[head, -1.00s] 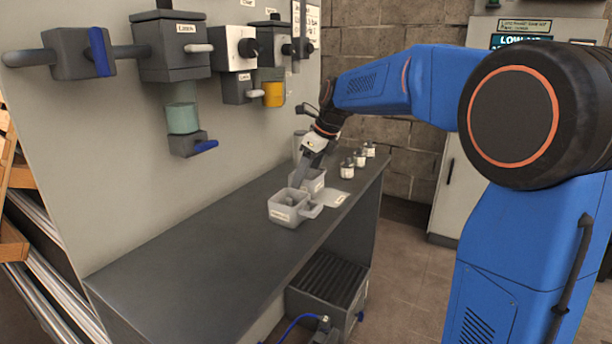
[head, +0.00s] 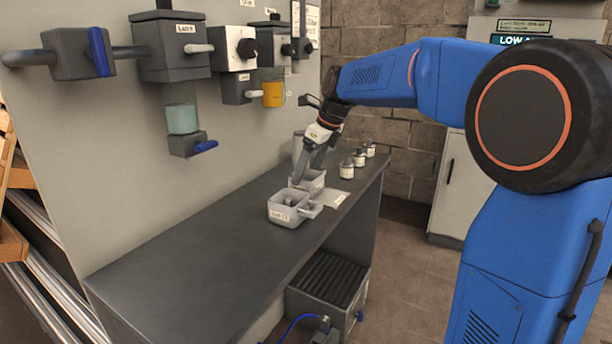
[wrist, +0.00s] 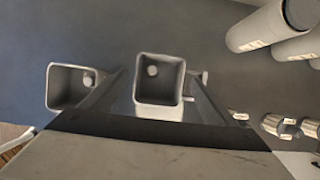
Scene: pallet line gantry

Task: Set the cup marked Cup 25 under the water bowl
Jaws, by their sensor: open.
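A pale grey square cup (head: 284,222) with a handle stands on the bench, its front label too blurred to read surely. A second similar cup (head: 318,188) stands just behind it. My gripper (head: 308,170) points down, open, at the back cup. In the wrist view one cup (wrist: 160,107) lies between the open fingers of my gripper (wrist: 155,92), and the other cup (wrist: 50,88) lies outside the left finger. A bowl of teal liquid (head: 182,119) hangs on the panel above a blue-handled valve; its label is not legible as water.
A bowl of orange liquid (head: 273,94) hangs farther right on the panel. Several small labelled jars (head: 347,169) stand at the bench's back right. A pale flat plate (head: 336,199) lies beside the cups. The near-left bench (head: 170,270) is clear.

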